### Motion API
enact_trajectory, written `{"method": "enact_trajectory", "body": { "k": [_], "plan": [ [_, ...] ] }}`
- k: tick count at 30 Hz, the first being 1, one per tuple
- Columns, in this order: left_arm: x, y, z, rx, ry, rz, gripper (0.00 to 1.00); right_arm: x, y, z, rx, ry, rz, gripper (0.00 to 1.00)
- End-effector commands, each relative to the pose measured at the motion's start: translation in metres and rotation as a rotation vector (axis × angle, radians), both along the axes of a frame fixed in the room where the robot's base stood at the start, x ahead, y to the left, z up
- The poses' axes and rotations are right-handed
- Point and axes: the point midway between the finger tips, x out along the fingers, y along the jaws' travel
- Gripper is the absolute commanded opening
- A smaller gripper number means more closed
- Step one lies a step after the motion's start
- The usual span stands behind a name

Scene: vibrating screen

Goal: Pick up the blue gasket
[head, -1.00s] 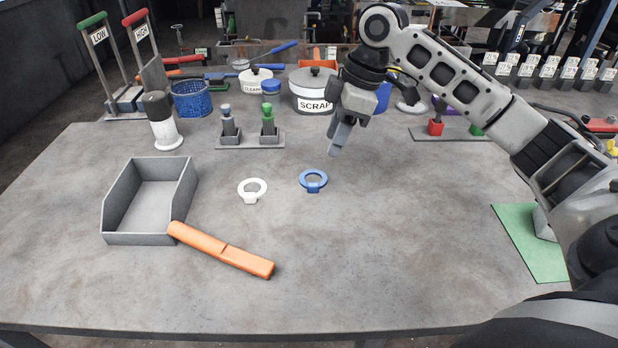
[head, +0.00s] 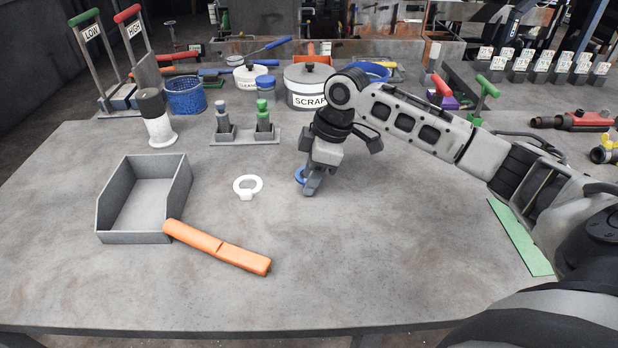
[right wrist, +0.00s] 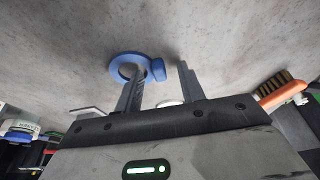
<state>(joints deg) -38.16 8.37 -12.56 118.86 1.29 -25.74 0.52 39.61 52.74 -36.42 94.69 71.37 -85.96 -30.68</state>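The blue gasket (head: 299,174), a ring with a small tab, lies on the table and is mostly hidden behind my right gripper (head: 310,189) in the head view. In the right wrist view the blue gasket (right wrist: 122,58) shows with its tab between the fingers of my right gripper (right wrist: 161,80). One finger overlaps the ring's hole, the other stands beyond the tab. The fingers are apart, with a gap beside the tab. I cannot tell whether they touch the gasket. My left gripper is not in view.
A white gasket (head: 236,187) lies left of the gripper. An orange-handled tool (head: 218,247) leans on the grey tray (head: 136,238). A stand with two stoppers (head: 245,141) and the scrap pot (head: 309,88) are behind. The front middle of the table is clear.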

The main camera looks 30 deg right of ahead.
Motion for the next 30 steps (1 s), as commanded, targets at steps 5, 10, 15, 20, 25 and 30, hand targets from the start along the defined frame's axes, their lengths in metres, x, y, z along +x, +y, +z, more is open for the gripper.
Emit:
{"method": "enact_trajectory", "body": {
  "k": [5,10,15,20,25,30],
  "plan": [
    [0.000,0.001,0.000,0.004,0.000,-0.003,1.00,0.000,0.000,0.000,-0.001,0.001,0.000,0.17],
    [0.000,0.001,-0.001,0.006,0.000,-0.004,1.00,0.000,0.000,0.000,0.000,0.001,0.000,0.00],
    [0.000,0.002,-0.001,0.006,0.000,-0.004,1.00,0.000,0.000,0.000,0.000,0.002,-0.001,0.00],
    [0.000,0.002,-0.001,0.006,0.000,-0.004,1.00,0.000,0.000,0.002,-0.002,0.001,-0.001,0.00],
    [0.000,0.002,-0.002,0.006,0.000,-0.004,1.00,0.000,0.000,0.014,-0.001,-0.001,-0.002,0.00],
    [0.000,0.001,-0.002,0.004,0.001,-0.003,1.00,-0.008,-0.004,0.042,-0.003,-0.002,-0.003,0.00]
  ]
}}
